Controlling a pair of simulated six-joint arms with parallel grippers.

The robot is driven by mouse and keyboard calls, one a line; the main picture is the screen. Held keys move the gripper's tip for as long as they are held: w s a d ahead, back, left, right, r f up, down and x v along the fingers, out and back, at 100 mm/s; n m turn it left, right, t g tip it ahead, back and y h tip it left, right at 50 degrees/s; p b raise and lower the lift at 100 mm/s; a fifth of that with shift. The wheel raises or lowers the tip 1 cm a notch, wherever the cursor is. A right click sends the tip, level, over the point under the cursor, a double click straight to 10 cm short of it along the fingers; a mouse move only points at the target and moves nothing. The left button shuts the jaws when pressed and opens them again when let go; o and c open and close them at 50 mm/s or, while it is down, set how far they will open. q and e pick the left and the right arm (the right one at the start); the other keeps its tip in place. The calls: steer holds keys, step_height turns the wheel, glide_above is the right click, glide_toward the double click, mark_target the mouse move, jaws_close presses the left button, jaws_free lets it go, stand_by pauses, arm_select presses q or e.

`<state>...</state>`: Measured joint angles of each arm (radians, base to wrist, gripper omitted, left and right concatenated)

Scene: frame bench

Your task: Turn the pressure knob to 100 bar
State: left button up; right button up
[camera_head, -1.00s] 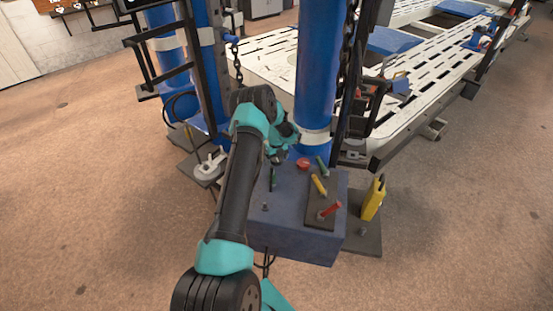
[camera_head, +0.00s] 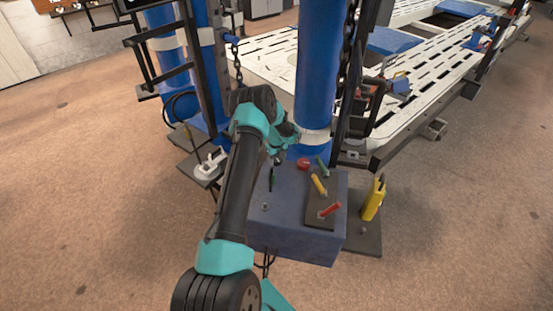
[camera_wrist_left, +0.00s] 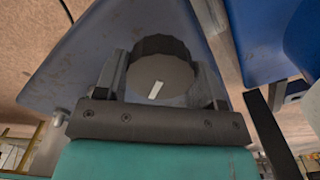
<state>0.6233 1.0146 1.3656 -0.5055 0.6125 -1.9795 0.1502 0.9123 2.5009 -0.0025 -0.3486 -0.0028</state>
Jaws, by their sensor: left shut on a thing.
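The pressure knob (camera_wrist_left: 158,72) is a dark round knob with a ridged edge and a grey face with a short white mark, seen close in the left wrist view. My left gripper (camera_wrist_left: 160,82) is shut on the knob, one finger on each side. In the head view my left gripper (camera_head: 277,157) is at the back left of the blue-grey control box (camera_head: 290,238). The knob is hidden there by my arm, and I cannot read a pressure scale. My right gripper is out of view.
The box top carries a red button (camera_head: 303,163) and green, yellow (camera_head: 318,184) and red (camera_head: 329,210) handles close to the gripper's right. A blue post (camera_head: 316,80) rises just behind. A yellow object (camera_head: 374,198) stands to the right.

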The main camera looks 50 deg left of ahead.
mark_target(277, 158)
arm_select(q)
steer(key=n, duration=0.5)
steer(key=shift+n, duration=0.4)
steer(key=n, duration=0.4)
steer(key=shift+n, duration=0.4)
steer(key=o, duration=0.9)
steer(key=shift+o, duration=0.2)
step_height(277, 158, up, 17)
steer(key=shift+r, duration=0.2)
